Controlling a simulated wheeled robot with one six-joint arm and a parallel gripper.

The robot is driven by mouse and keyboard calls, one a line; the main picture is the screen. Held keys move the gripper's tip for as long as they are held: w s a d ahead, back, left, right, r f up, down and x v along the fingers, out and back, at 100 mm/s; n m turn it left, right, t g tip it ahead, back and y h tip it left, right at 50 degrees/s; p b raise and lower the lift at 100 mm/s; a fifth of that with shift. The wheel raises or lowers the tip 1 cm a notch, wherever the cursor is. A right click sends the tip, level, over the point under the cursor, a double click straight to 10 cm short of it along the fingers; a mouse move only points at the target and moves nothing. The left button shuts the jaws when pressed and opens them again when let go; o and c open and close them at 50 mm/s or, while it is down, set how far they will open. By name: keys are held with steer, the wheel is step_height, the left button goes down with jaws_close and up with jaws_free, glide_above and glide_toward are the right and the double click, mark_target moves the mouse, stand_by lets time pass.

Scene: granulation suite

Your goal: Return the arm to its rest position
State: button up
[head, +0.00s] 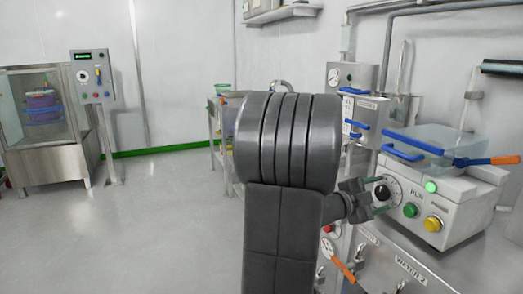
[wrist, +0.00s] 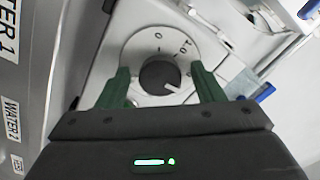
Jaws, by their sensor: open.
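My arm (head: 285,150) rises in the middle of the head view and hides part of what is behind it. My gripper (head: 377,194) is in front of the dial (head: 395,188) on the white machine at the right. In the wrist view my gripper (wrist: 160,72) is open, its two green fingers apart on either side of the dark knob (wrist: 155,78) of the dial. Nothing else is between the fingers. I cannot tell whether they touch the knob.
The white machine (head: 456,212) has a green and a yellow button and a clear blue-handled tub (head: 432,145) on top. An orange-handled tool (head: 495,160) juts out right. Panels with valves stand below. Open floor (head: 150,215) lies left, before a glass cabinet (head: 42,120).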

steer(key=n+p, duration=0.4)
steer(key=n, duration=0.2)
steer(key=shift+r, duration=0.15)
steer(key=n+p, duration=0.1)
steer(key=n, duration=0.2)
steer(key=shift+p, duration=0.4)
steer(key=shift+s+n+p, duration=0.1)
steer(key=shift+n+p, duration=0.5)
steer(key=shift+n, duration=1)
steer(key=shift+f, duration=0.2)
steer(key=shift+r, duration=0.1)
